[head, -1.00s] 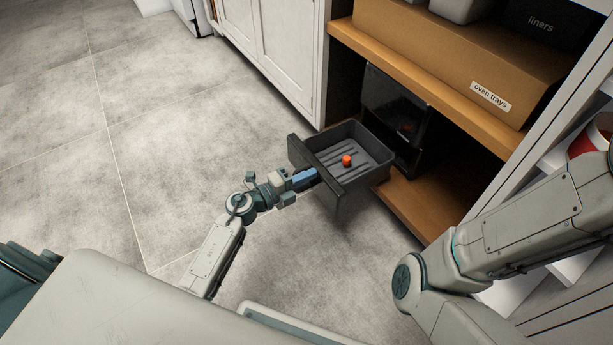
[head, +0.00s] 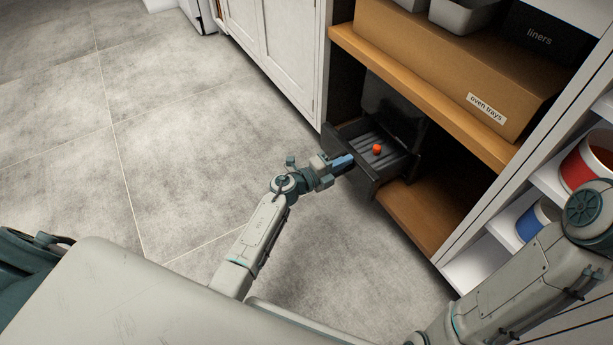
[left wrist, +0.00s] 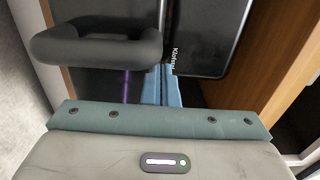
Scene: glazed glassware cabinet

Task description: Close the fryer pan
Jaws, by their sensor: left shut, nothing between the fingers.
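The fryer pan (head: 400,166) is a dark grey drawer, partly out of the black fryer (head: 392,100) on the low wooden shelf. A small orange-red item (head: 377,149) lies in it. My left gripper (head: 346,162) is shut and empty, its blue fingers at the pan's outer front face; contact looks likely, but the exact touch point is hard to see. In the left wrist view the blue fingers (left wrist: 161,88) point at a dark panel, beside the thick dark pan handle (left wrist: 95,48). My right gripper is out of view; only its arm shows.
An upper shelf holds a cardboard box (head: 420,60) labelled oven trays. White cabinet doors (head: 275,45) stand left of the fryer's bay. The tiled floor in front is clear.

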